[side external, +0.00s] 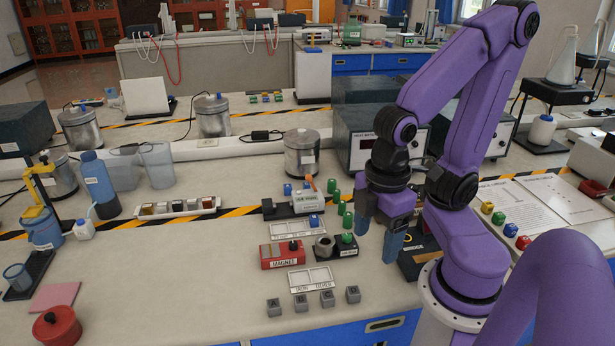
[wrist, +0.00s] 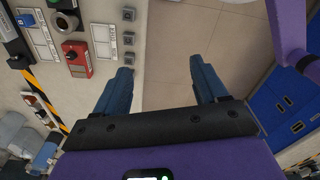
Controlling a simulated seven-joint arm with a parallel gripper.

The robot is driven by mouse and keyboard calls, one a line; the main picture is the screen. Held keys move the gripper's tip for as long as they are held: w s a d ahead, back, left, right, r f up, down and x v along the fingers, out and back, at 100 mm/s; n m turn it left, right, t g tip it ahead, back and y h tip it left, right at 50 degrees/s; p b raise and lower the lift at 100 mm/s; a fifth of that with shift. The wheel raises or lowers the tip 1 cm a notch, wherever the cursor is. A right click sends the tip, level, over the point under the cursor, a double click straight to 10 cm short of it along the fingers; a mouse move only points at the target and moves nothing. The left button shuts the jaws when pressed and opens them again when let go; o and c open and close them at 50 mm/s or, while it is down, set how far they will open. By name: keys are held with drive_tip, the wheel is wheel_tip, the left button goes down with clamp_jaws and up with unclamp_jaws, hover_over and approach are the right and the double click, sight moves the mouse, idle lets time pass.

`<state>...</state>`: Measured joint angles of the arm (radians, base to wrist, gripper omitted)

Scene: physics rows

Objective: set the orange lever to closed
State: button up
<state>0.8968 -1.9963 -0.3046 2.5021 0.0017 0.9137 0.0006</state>
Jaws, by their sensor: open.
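The orange lever (side external: 309,181) is a small orange piece at the top of a pale labelled device (side external: 306,203) on the bench, in the side view. It is too small there to tell its exact setting. I cannot make the lever out in the wrist view. My gripper (side external: 377,238) has blue fingers pointing down, to the right of the device and apart from it. In the wrist view my gripper (wrist: 160,68) is open, with a wide empty gap between the fingers above the floor by the bench edge.
A red magnet box (side external: 282,255), also in the wrist view (wrist: 76,58), stands in front of the device. Green pieces (side external: 347,220) stand right of it. Several grey cubes (side external: 326,298) line the front. A metal canister (side external: 302,155) stands behind.

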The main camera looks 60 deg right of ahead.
idle(0.4)
drive_tip(key=c, duration=0.4)
drive_tip(key=shift+w+a, duration=0.15)
drive_tip(key=shift+w, duration=0.15)
drive_tip(key=shift+c, duration=0.7)
drive_tip(key=w+d+r+m, duration=0.1)
drive_tip(key=w+d, duration=0.2)
drive_tip(key=w, duration=0.9)
drive_tip(key=w+d+r, duration=0.2)
drive_tip(key=w+d, duration=0.1)
drive_tip(key=w, duration=0.9)
drive_tip(key=g, duration=0.1)
hover_over(310, 181)
drive_tip(key=w+d, duration=0.2)
wheel_tip(310, 181, down, 4)
drive_tip(key=shift+m, duration=0.3)
drive_tip(key=f, duration=0.5)
drive_tip(key=s+f, duration=0.1)
drive_tip(key=f, duration=0.5)
drive_tip(key=a+f, duration=0.1)
drive_tip(key=f, duration=0.4)
drive_tip(key=shift+s+f, duration=0.3)
